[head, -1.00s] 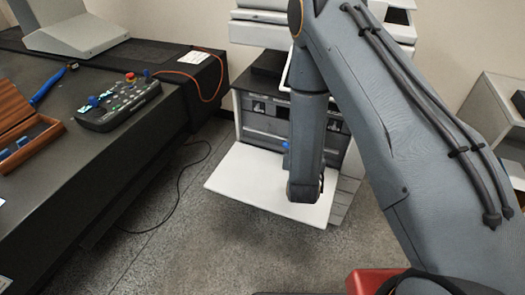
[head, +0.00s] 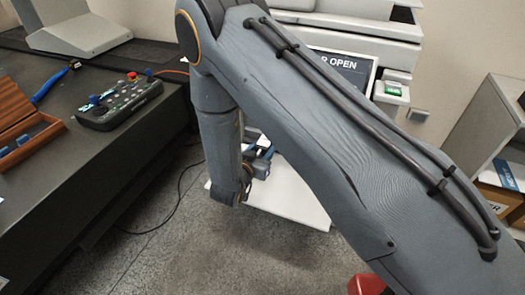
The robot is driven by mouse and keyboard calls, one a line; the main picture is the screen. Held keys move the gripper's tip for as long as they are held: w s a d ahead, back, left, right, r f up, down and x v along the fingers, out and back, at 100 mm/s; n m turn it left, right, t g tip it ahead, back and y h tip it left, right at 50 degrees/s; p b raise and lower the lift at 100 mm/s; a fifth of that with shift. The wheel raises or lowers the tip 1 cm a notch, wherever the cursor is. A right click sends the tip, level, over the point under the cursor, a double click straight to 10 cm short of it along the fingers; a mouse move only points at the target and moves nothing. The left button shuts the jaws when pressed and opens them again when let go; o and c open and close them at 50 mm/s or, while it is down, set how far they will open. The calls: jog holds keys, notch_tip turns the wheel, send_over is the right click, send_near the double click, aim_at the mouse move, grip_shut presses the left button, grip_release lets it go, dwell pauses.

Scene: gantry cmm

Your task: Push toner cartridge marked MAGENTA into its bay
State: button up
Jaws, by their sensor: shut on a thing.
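The printer (head: 345,25) stands at the back, with its white front door (head: 290,200) folded down. Its screen (head: 345,68) shows a text ending in "OPEN". My arm crosses in front and hides the bays. No MAGENTA marking can be read. My gripper (head: 262,158) is partly visible below the forearm, over the left part of the lowered door. Small blue parts show at it. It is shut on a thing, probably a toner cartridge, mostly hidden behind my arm.
A dark bench (head: 130,160) runs along the left, with a control pendant (head: 120,100) and a wooden case (head: 25,135). A cable (head: 180,190) lies on the floor. A shelf unit (head: 490,120) with boxes stands at right.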

jog(key=shift+w+d+b, duration=0.4)
jog(key=shift+w, duration=0.7)
jog(key=shift+w+d+b, duration=0.4)
jog(key=shift+w, duration=0.65)
jog(key=shift+w+d+b, duration=0.4)
jog(key=shift+w, duration=0.7)
jog(key=shift+w+d+b, duration=0.4)
jog(key=shift+w+d, duration=0.2)
jog(key=shift+w, duration=1.05)
jog(key=shift+w+d+b, duration=0.45)
jog(key=shift+w+d, duration=0.15)
jog(key=shift+w, duration=1)
jog(key=shift+w+d+b, duration=0.4)
jog(key=shift+w+d, duration=0.2)
jog(key=shift+w, duration=1.05)
